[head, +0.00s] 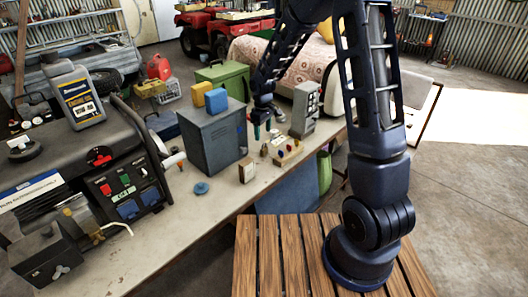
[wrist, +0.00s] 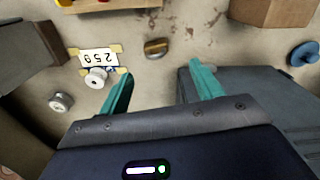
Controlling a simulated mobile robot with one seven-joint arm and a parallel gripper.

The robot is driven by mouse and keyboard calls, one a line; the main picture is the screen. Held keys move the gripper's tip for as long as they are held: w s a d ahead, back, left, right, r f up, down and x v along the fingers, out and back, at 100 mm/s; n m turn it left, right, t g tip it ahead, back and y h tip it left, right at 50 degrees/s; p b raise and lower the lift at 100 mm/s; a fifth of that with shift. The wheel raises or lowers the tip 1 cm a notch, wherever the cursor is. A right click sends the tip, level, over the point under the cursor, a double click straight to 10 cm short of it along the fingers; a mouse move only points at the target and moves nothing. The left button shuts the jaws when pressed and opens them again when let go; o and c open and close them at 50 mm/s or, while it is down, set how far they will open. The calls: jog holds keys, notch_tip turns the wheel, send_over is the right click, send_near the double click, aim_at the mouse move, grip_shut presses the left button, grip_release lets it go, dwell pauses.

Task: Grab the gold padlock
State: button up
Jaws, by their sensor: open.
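The gold padlock (wrist: 155,48) lies on the bench top in the wrist view, a small brass-brown body just beyond my fingertips and roughly midway between them. In the head view it appears to be the small brownish thing (head: 264,150) just below my gripper. My gripper (wrist: 162,70) is open, with its two teal fingers apart and nothing between them. In the head view my gripper (head: 263,130) hangs over the bench, right of the grey metal box. The exact height above the bench is hard to tell.
The grey metal box (head: 212,138) stands close beside my gripper, with a yellow and a blue block on top. A wooden board with coloured knobs (head: 288,152), a small cardboard box (head: 247,170) and a blue disc (head: 201,188) are nearby. A numbered label (wrist: 98,57) lies left of the padlock.

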aim_at(264, 148)
notch_tip(264, 148, down, 5)
jog(key=shift+f, duration=0.2)
jog(key=shift+w+d+f, duration=0.1)
jog(key=shift+w+f, duration=0.05)
jog(key=shift+f, duration=1.15)
jog(key=shift+w+d+f, duration=0.1)
jog(key=shift+f, duration=1.2)
jog(key=c, duration=1.1)
jog(key=shift+c, duration=0.2)
jog(key=shift+r, duration=0.15)
